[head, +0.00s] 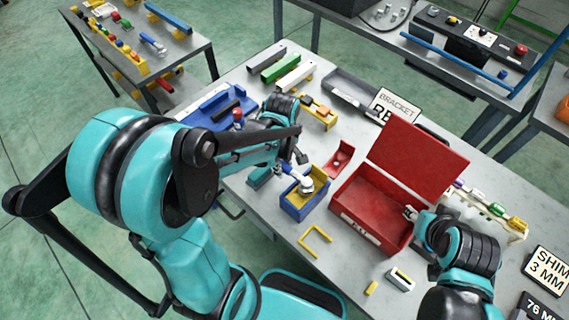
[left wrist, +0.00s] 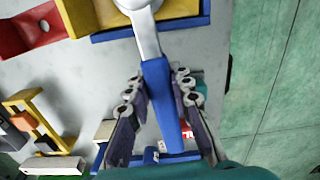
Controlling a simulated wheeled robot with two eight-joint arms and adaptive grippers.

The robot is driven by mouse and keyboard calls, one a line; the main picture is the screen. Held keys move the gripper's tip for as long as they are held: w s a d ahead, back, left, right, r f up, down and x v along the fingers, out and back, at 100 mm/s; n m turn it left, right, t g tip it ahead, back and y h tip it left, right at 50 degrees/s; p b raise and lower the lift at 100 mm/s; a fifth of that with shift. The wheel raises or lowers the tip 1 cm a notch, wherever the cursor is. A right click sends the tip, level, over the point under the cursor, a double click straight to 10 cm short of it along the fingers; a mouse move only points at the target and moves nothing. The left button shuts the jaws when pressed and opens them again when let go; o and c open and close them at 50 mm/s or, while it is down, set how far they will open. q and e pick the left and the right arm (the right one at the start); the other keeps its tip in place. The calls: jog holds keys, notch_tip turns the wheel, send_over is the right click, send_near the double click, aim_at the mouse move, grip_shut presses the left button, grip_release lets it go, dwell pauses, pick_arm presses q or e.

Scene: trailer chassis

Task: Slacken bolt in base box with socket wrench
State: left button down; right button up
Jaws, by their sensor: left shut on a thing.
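The base box (head: 292,208) is a small blue open box with a yellow inside, standing on the grey table. My left gripper (head: 285,170) is shut on the blue handle of the socket wrench (head: 306,185). The wrench's silver head is over the box; I cannot tell whether it sits on the bolt, which is hidden. In the left wrist view the handle (left wrist: 161,95) lies between both fingers and the silver head points toward the box (left wrist: 184,10) at the top. My right gripper (head: 411,213) is at the right side of the red case; its finger opening is unclear.
The red case (head: 366,213) with a raised lid stands right of the box. A red bracket (head: 340,158) lies behind the box, and a yellow bracket (head: 315,241) in front. A yellow stand (head: 319,114) and long bars are at the back.

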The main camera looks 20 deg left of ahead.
dwell(0.4)
pick_arm(q)
jog(key=shift+s+a+n, duration=0.1)
jog(key=shift+s+n, duration=0.6)
jog(key=shift+n, duration=0.3)
jog(key=shift+s, duration=0.1)
jog(key=shift+s+n, duration=0.6)
jog(key=shift+n, duration=0.3)
jog(key=shift+w+m, duration=0.25)
jog(key=shift+m, duration=0.05)
jog(key=shift+r, duration=0.15)
notch_tip(320, 180, up, 6)
jog(key=p, duration=0.4)
jog(key=shift+p, duration=0.4)
dwell(0.4)
